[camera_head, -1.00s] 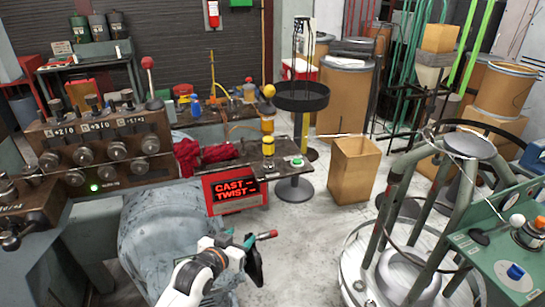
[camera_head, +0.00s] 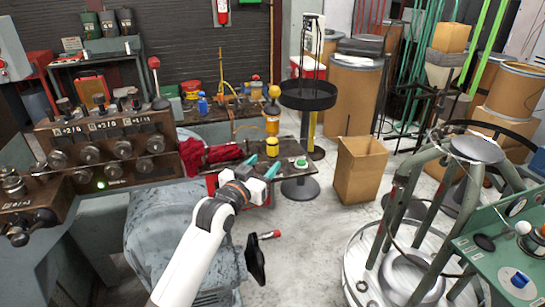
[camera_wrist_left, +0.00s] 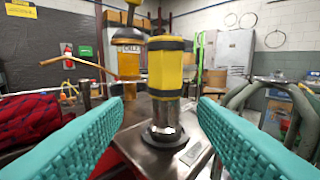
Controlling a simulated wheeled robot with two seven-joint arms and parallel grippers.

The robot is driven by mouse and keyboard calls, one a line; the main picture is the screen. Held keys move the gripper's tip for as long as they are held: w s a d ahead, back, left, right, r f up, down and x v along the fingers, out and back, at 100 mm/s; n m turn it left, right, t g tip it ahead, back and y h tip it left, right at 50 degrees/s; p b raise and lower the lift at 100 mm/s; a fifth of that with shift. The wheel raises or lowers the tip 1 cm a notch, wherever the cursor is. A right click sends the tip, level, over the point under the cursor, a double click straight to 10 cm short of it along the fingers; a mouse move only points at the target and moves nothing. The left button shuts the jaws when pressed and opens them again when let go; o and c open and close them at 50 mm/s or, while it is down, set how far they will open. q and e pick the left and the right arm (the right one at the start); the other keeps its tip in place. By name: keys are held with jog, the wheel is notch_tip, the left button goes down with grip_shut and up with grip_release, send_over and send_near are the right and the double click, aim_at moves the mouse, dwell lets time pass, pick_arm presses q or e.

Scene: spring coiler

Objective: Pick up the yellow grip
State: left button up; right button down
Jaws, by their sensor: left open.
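The yellow grip (camera_wrist_left: 165,70) with black bands stands upright on a metal post in the left wrist view. It also shows in the head view (camera_head: 259,154), just beyond my fingertips. My left gripper (camera_wrist_left: 163,106) is open, its teal fingers spread to either side of the post's line. The grip is ahead of the fingers, with no contact visible. In the head view my left gripper (camera_head: 262,166) is over the near edge of the dark bench. My right gripper is not in view.
An amber cylinder (camera_wrist_left: 128,63) under a yellow-black knob stands behind the grip, to its left. A red cloth (camera_wrist_left: 30,118) lies left. A green button (camera_head: 300,163) is right of the gripper. A cardboard box (camera_head: 360,170) and a green-legged stand are further right.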

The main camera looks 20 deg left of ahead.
aim_at(270, 158)
pick_arm(q)
jog(key=w, duration=0.1)
jog(key=w+d, duration=0.1)
jog(key=w+p, duration=0.1)
jog(key=shift+w+d+r, duration=0.15)
jog(key=shift+w+r, duration=0.15)
jog(key=shift+w, duration=0.05)
jog(key=shift+w+d+f, duration=0.1)
jog(key=shift+w, duration=0.35)
jog(key=shift+s, duration=0.1)
grip_shut()
